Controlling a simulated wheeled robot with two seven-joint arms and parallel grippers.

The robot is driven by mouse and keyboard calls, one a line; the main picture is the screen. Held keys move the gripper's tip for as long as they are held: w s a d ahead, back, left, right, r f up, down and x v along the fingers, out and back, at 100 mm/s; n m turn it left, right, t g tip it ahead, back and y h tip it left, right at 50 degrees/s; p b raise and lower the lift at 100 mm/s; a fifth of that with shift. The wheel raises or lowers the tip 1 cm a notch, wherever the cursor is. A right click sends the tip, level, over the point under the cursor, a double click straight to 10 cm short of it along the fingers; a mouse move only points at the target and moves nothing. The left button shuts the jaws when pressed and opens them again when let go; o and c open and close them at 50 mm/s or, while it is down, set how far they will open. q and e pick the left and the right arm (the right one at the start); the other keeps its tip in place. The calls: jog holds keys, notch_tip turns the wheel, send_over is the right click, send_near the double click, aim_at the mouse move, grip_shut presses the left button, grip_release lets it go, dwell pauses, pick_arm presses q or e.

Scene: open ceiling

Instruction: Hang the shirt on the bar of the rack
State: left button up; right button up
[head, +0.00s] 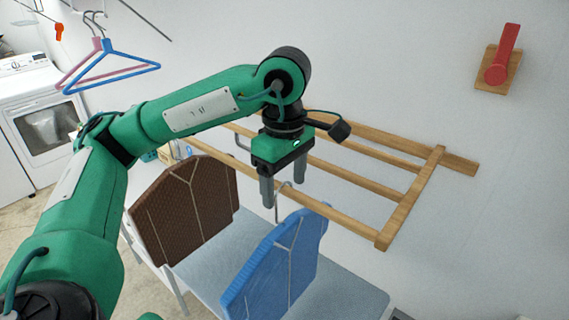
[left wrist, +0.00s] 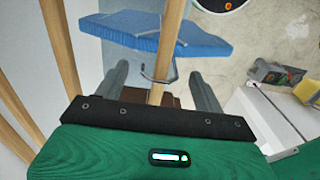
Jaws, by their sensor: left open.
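The blue shirt (head: 285,262) hangs below the front bar of the wooden rack (head: 412,205) on the wall. Its grey hanger hook (head: 277,213) rises to the bar and appears to loop over it. In the left wrist view the blue shirt (left wrist: 160,36) is beyond the fingertips, and the hook (left wrist: 158,78) crosses the bar (left wrist: 172,30). My left gripper (head: 284,193) is open, with its fingers on either side of the hook and bar; it also shows in the left wrist view (left wrist: 158,74). My right gripper is out of view.
A brown shirt (head: 187,212) hangs left of the blue one. A pale bench-like surface (head: 345,298) lies below. Pink and blue empty hangers (head: 110,76) hang upper left, near a white washer (head: 38,110). A red wall fixture (head: 502,55) is upper right.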

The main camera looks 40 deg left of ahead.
pick_arm(q)
notch_tip(320, 180, up, 14)
jog(key=shift+f, duration=0.15)
dwell(0.7)
